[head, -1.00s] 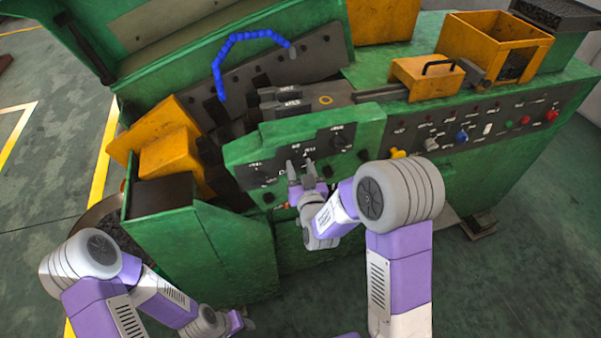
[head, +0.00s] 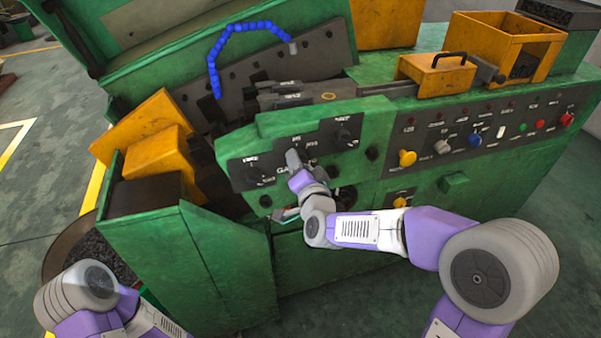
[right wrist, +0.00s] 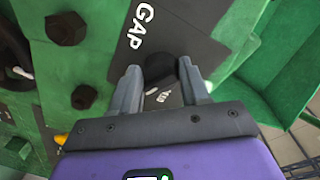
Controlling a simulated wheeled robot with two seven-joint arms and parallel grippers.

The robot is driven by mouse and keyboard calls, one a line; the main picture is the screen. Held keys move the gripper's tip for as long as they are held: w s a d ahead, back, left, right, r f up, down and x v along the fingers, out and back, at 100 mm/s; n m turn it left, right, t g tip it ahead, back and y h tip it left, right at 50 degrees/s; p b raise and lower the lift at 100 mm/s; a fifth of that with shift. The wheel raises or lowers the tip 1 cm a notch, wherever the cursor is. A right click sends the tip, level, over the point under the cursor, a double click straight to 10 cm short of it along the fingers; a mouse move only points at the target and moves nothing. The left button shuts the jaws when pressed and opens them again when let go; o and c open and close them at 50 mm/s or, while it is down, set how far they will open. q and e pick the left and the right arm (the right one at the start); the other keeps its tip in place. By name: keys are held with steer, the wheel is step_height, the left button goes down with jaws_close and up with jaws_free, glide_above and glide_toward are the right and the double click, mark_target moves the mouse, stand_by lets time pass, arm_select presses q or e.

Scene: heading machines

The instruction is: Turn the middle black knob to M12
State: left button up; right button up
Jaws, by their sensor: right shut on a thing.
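The green control box (head: 225,150) carries a black panel with a row of black knobs. The left knob (head: 252,169) and the right knob (head: 344,138) show clear in the head view. My right gripper (head: 294,160) is at the middle knob and mostly covers it there. In the right wrist view, this dark middle knob (right wrist: 182,70) lies between the two fingers of the right gripper (right wrist: 162,82), beside the GAP lettering. The gripper is shut on it. The knob's pointer and its setting cannot be read. My left gripper is out of view; only its arm shows at the lower left.
A yellow button (head: 407,158) and a row of coloured controls lie to the right. Orange guards (head: 155,155) stand at the left. A blue hose (head: 235,38) arches above.

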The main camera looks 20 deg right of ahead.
steer(key=shift+a+r+m+b, duration=0.1)
steer(key=shift+a+m+b, duration=0.05)
steer(key=shift+m+b, duration=0.3)
steer(key=shift+r, duration=0.1)
steer(key=o, duration=1)
steer(key=shift+s+r, duration=0.15)
steer(key=shift+s, duration=3.6)
